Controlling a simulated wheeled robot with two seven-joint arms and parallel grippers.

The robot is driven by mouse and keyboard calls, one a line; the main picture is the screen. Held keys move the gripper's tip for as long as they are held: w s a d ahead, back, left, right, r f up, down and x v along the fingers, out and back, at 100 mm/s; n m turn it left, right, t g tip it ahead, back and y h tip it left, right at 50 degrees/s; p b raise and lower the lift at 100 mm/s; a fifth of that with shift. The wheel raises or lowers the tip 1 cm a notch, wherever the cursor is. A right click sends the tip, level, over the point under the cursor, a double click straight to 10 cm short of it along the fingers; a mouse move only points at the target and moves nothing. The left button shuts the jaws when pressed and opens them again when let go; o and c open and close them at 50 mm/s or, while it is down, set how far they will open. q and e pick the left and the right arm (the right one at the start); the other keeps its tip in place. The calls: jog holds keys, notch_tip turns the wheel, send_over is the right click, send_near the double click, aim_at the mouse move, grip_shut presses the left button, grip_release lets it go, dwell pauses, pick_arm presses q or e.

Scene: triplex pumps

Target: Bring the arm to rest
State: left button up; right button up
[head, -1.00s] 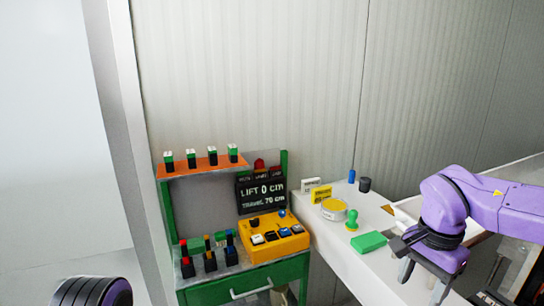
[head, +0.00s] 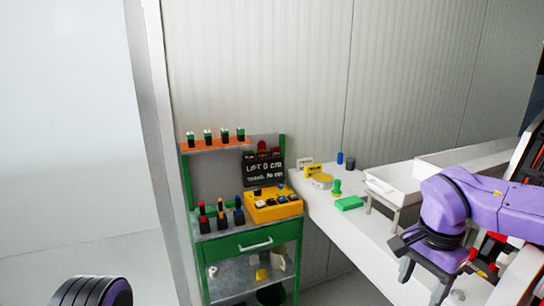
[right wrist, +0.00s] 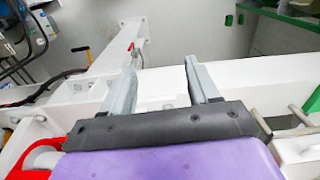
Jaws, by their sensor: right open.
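My right arm (head: 490,207) is purple and comes in from the right in the head view. Its gripper (head: 422,283) hangs pointing down over the white bench, with its fingers apart and nothing between them. In the right wrist view the two grey fingers (right wrist: 160,85) are spread wide and empty above white surfaces. A dark ribbed, purple-edged part of my left arm (head: 92,291) shows at the bottom left. My left gripper is out of the picture.
A green cart (head: 250,243) carries a yellow button box (head: 273,206) and a dark display (head: 262,168). The white bench (head: 345,228) holds a green block (head: 349,203), a green stamp-like piece (head: 337,188) and white trays (head: 400,178). Red and dark machinery stands at the right edge.

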jog(key=w+d+f+m+t+h, duration=0.4)
jog(key=d+m+h, duration=0.1)
jog(key=d+m, duration=0.1)
notch_tip(320, 180, down, 22)
jog(key=s+a+n+t+h+b, duration=0.1)
jog(key=s+n+t+h+b, duration=0.1)
jog(key=n+t+b, duration=0.2)
pick_arm(q)
notch_tip(320, 180, down, 8)
jog(key=b, duration=0.3)
jog(key=shift+w+r+b, duration=0.15)
jog(key=shift+b, duration=0.25)
pick_arm(e)
jog(key=s+a+f+n+g+y, duration=0.1)
jog(key=s+f+n, duration=0.3)
jog(key=s+f, duration=0.6)
jog(key=s+a+f+n+g+y, duration=0.1)
jog(key=s+f+n+g+y, duration=0.1)
jog(key=s+f, duration=0.9)
jog(key=s+n+g, duration=0.1)
jog(key=s+n, duration=0.1)
jog(key=s, duration=0.1)
jog(key=shift+s+a+g+y, duration=0.25)
jog(key=shift+a+g+y, duration=0.05)
jog(key=shift+a, duration=0.1)
